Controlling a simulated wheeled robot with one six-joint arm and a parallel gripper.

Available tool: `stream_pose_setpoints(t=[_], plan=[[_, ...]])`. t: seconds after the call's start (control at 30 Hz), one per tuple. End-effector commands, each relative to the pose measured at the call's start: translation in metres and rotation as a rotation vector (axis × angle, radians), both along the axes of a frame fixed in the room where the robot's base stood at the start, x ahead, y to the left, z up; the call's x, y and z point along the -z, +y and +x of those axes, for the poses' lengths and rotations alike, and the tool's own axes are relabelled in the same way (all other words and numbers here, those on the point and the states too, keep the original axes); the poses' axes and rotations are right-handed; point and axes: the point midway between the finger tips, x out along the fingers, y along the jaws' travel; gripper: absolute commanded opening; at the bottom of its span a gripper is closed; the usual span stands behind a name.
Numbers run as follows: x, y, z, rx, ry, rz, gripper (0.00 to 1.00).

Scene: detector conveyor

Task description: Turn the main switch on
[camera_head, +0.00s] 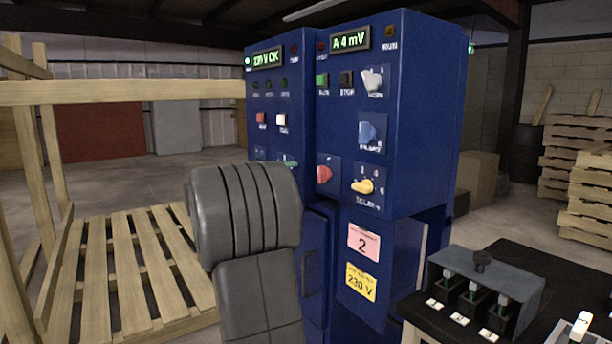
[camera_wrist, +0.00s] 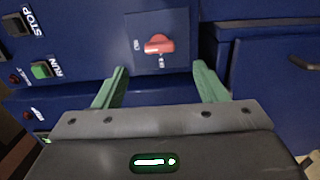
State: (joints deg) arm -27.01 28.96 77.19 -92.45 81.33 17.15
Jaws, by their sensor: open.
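A red rotary knob (camera_wrist: 158,45) on a blue plate, which looks like the main switch, is at the upper middle of the wrist view. In the head view it is the red knob (camera_head: 324,174) on the right blue cabinet (camera_head: 420,120). My gripper (camera_wrist: 161,82) has its two green fingers spread apart, with nothing between them. In the wrist view the knob appears beyond the fingertips and centred between them, apart from both. The small marks by the knob are too blurred to read. In the head view my grey arm hides most of the gripper.
A green RUN button (camera_wrist: 41,70) and a black STOP button (camera_wrist: 16,25) are left of the knob in the wrist view. White (camera_head: 372,80), blue (camera_head: 367,132) and yellow (camera_head: 362,186) knobs are on the same cabinet. A dark table (camera_head: 540,270) stands at right.

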Motion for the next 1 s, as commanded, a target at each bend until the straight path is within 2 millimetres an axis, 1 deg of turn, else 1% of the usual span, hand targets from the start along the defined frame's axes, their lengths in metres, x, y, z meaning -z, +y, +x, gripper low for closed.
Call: stream_pose_setpoints(t=[0.03, 0.2, 0.4, 0.77, 0.87, 1.0], plan=[[-0.002, 0.010, -0.006, -0.004, 0.001, -0.001, 0.65], [-0.001, 0.029, -0.021, -0.002, 0.000, 0.000, 0.65], [0.000, 0.037, -0.027, 0.001, -0.001, 0.001, 0.65], [0.000, 0.035, -0.026, 0.001, -0.001, 0.001, 0.65], [0.001, 0.028, -0.021, 0.003, -0.001, 0.000, 0.65], [0.002, 0.009, -0.008, 0.005, -0.001, 0.000, 0.65]])
